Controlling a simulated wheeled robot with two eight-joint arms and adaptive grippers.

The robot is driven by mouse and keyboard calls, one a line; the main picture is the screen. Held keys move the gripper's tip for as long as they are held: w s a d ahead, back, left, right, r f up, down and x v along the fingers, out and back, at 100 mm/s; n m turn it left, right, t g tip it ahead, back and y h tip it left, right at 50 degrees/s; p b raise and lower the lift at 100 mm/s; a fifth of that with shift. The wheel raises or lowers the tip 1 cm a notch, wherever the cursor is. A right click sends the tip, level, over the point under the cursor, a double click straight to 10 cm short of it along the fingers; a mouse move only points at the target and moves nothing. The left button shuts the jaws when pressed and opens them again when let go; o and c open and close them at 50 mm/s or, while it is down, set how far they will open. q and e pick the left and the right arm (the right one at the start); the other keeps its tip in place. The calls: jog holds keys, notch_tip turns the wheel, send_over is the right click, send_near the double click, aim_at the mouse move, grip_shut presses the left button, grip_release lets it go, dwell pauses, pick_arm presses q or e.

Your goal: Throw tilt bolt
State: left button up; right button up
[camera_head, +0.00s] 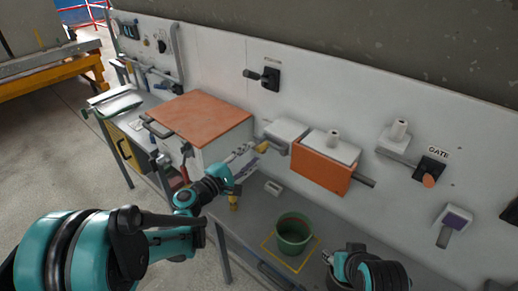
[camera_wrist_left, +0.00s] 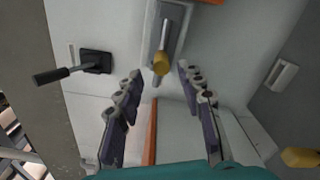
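The bolt is a short metal rod with a yellow knob (camera_head: 262,147) beside a pale grey block (camera_head: 287,132) on the wall panel. In the left wrist view the yellow knob (camera_wrist_left: 160,62) hangs at the end of the rod, over a grey backing plate. My left gripper (camera_head: 242,160) is just left of the knob in the head view. In the left wrist view its fingers (camera_wrist_left: 156,90) are spread, with the knob in line with the gap and nothing held. My right gripper (camera_head: 335,258) is low on the right; its fingertips are too small to read.
A black lever (camera_head: 265,76) is above the bolt. An orange-fronted block (camera_head: 322,172) and a lever marked GATE (camera_head: 430,170) are to the right. An orange-topped box (camera_head: 203,113) stands left. A green bucket (camera_head: 293,235) stands on the bench below.

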pick_arm(q)
jog(key=v, duration=0.6)
dwell(0.5)
jog(key=s+d+f+m+g+y, duration=0.2)
jog(key=s+f+m+g+y, duration=0.3)
jog(key=s+m, duration=0.55)
jog(key=s+a+f+m+g+y, duration=0.2)
jog(key=s+a+m+y, duration=0.3)
jog(key=s+a, duration=0.4)
jog(key=s+f, duration=0.1)
jog(key=s, duration=0.2)
jog(key=shift+g+y, duration=0.3)
